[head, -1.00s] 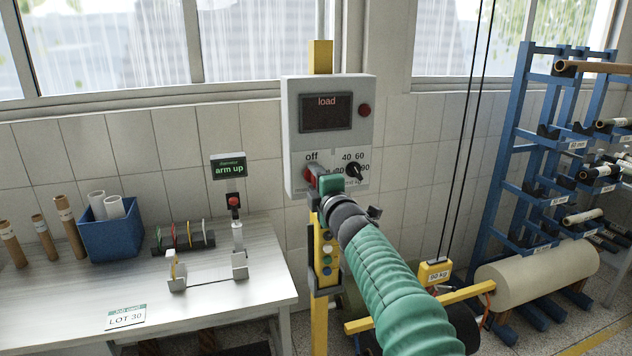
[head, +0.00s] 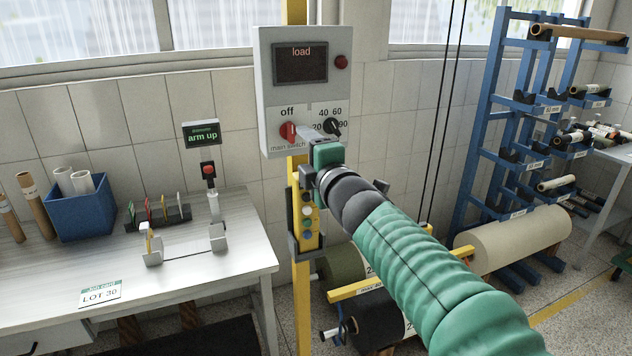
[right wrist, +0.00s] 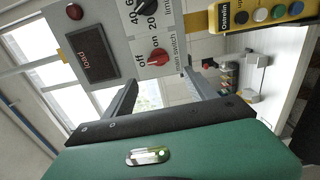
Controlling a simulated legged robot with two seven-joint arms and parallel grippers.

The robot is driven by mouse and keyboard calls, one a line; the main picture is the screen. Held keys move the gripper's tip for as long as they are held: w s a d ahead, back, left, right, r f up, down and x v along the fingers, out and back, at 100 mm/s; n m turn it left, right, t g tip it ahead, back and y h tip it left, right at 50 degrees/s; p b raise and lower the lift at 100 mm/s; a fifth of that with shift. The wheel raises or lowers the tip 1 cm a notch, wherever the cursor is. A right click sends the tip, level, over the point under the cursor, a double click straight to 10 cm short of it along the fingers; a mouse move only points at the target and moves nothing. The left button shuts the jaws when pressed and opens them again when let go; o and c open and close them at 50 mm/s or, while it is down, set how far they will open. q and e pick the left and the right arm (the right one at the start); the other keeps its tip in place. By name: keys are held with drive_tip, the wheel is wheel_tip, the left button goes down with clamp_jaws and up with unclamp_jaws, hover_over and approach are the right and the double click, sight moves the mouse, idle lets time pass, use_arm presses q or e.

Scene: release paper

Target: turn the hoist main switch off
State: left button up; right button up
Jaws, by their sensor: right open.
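The main switch is a red knob (head: 288,131) low on the left of the grey control box (head: 263,95), with "off" printed above it and "main switch" below. It also shows in the right wrist view (right wrist: 158,56), just ahead of the fingers. I cannot tell its exact setting. My right gripper (head: 306,132) is open and empty, close to the box, just right of the knob in the head view. In the right wrist view its two fingers (right wrist: 158,88) are spread, with the knob beyond the gap. They look apart from it. My left gripper is out of view.
A black dial (head: 332,126) sits right of the switch, under the "load" display (head: 300,62). A yellow post (head: 303,250) with a button pendant (head: 307,212) stands below. A workbench (head: 190,285) is at left, a blue roll rack (head: 490,130) at right.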

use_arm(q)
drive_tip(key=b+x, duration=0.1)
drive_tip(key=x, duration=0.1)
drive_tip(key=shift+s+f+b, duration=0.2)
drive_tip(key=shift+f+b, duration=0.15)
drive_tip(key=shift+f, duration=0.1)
use_arm(e)
drive_tip(key=v, duration=0.6)
drive_tip(key=shift+s, duration=0.15)
